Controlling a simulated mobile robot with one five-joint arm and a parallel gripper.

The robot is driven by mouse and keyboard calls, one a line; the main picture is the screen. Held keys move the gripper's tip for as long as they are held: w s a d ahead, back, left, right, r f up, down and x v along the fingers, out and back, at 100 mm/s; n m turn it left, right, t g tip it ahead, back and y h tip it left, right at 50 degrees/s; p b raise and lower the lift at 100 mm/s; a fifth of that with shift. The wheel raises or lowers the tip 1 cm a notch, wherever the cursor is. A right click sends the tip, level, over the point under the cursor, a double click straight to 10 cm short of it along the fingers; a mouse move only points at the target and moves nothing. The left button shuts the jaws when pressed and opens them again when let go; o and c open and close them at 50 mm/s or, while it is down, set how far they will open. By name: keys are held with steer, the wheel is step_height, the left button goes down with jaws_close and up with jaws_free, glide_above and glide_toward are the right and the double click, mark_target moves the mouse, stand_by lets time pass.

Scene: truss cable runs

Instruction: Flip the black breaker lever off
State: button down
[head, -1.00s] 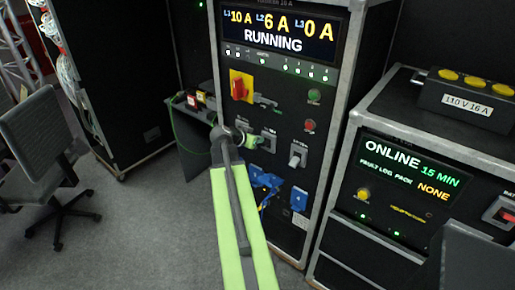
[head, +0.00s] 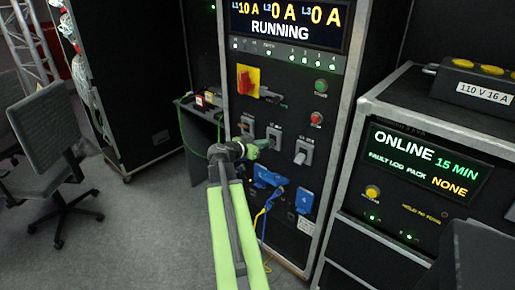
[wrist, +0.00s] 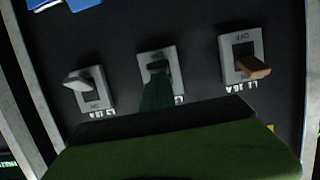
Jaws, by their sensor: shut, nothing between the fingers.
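In the head view, my gripper (head: 264,143) is at the row of breakers on the black cabinet, partly hiding the left one. The middle breaker (head: 274,137) shows just right of the fingertips.
An orange lever (wrist: 254,68) and a light grey lever (wrist: 76,83) flank the black one. The cabinet display (head: 283,20) reads L1 10 A, L2 0 A, L3 0 A, RUNNING. Blue sockets (head: 269,177) with cables lie below. A red-yellow rotary switch (head: 246,79) is above.

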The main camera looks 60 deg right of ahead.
step_height(320, 180, up, 5)
steer(key=w+a+p, duration=0.1)
steer(key=a+p, duration=0.1)
steer(key=p, duration=0.4)
steer(key=w+a+f+b, duration=0.2)
steer(key=a+f, duration=0.1)
steer(key=a, duration=0.6)
steer(key=shift+a+b, duration=0.35)
